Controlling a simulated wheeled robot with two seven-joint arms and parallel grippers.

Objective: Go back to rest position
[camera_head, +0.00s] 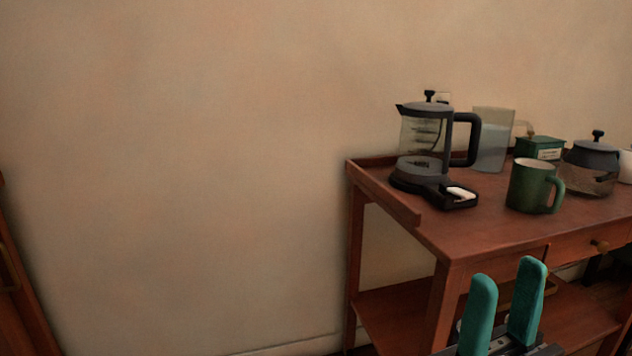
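My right gripper (503,304) shows at the bottom right of the head view. Its two teal fingers point up and stand apart with a gap between them. I see nothing held in the gap. The gripper appears in front of the wooden side table (440,232), below the level of its top, and covers part of the lower shelf. My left gripper is not in view.
On the table stand a kettle-like glass pot with base (427,140), a clear container (493,140), a green mug (531,186), a green box (539,147) and a dark-lidded glass pot (592,165). A wooden furniture edge (22,290) is at far left. Bare wall fills the left.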

